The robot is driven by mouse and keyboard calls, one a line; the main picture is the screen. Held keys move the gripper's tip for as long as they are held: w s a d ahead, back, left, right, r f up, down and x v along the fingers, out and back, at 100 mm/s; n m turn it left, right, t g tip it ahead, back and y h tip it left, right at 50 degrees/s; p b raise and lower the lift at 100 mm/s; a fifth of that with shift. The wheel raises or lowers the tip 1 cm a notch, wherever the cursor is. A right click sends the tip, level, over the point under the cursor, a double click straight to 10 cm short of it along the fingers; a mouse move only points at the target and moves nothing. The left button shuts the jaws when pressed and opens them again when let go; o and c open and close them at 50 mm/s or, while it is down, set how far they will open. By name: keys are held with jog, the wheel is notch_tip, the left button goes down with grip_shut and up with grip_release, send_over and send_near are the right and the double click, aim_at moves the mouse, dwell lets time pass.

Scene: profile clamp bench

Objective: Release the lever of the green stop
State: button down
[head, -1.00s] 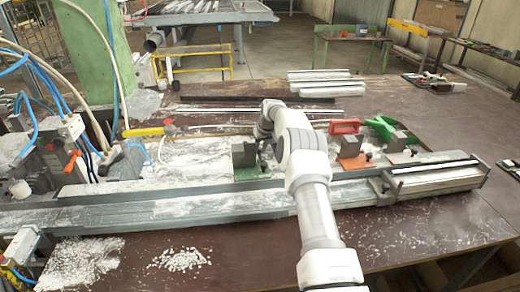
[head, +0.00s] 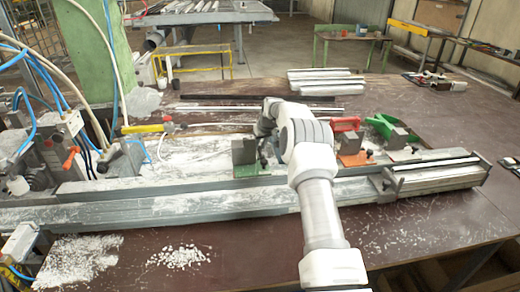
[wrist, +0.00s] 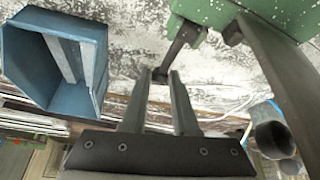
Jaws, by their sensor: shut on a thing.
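The left green stop, a grey block on a green base (head: 252,170), stands on the dusty bench beside the long rail. My gripper (wrist: 160,80) is beside it; in the head view my own wrist and arm largely hide the fingers. In the wrist view, the green body (wrist: 215,12) is at the top, with a dark lever (wrist: 183,38) slanting down from it. The lever's end lies between my two fingertips, which are closed on it with a gap the lever's width. Another green stop (head: 383,124) stands to the right, clear of my gripper.
A red stop (head: 347,125) stands between the green ones. The long metal rail (head: 150,207) runs along the front. Profiles (head: 325,82) lie at the back. In the wrist view, a blue open box (wrist: 30,68) is at left and a grey pipe (wrist: 270,135) at right.

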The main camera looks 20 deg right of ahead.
jog(key=shift+s+r+t+b, duration=0.1)
jog(key=shift+r+t+b, duration=0.1)
jog(key=shift+t+b, duration=0.25)
jog(key=c, duration=0.7)
grip_release()
jog(key=b+v, duration=0.1)
jog(key=v, duration=1.6)
jog(key=shift+a+r, duration=0.1)
jog(key=shift+r, duration=0.2)
